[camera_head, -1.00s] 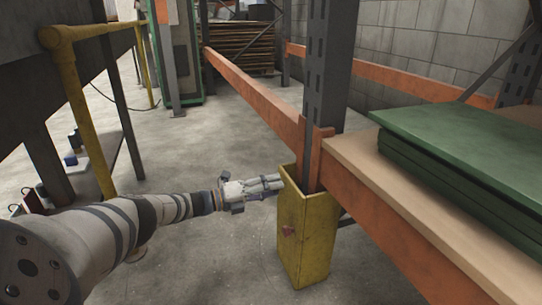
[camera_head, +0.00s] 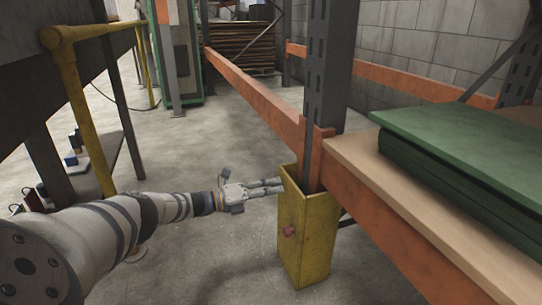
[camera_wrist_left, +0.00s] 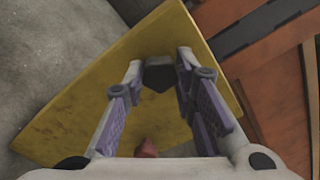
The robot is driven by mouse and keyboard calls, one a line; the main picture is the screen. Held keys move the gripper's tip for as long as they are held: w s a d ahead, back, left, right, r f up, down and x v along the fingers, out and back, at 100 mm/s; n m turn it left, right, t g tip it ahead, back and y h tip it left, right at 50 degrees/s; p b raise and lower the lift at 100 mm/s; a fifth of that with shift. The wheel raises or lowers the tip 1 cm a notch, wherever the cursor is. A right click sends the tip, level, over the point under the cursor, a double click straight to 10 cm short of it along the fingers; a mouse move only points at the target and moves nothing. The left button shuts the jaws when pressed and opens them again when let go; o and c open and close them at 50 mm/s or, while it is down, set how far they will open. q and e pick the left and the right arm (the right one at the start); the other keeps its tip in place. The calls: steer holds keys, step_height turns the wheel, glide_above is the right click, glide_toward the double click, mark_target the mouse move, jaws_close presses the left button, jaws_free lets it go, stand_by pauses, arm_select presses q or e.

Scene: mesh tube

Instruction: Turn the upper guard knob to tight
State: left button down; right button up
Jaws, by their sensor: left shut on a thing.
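The yellow guard (camera_head: 307,240) stands around the foot of the grey rack upright, and it fills much of the left wrist view (camera_wrist_left: 70,120). My left gripper (camera_head: 281,185) reaches its left face near the top. In the left wrist view, my left gripper (camera_wrist_left: 161,62) is shut on the dark, angular upper knob (camera_wrist_left: 160,77), which sits between the fingertips. The head view does not show this knob, as the fingers cover that spot. A reddish lower knob (camera_head: 289,232) sits below on the same face, and it also shows in the left wrist view (camera_wrist_left: 148,148). My right gripper is not in view.
Orange rack beams (camera_head: 255,95) run beside the guard. A shelf on the right carries green boards (camera_head: 470,150). A yellow rail (camera_head: 75,100) stands on the left. The concrete floor (camera_head: 215,250) around the guard is clear.

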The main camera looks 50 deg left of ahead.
arm_select(q)
steer(key=n+p, duration=0.1)
steer(key=n, duration=2.7)
steer(key=shift+a+r, duration=0.1)
stand_by(1.3)
stand_by(0.5)
steer(key=c, duration=1.3)
jaws_free()
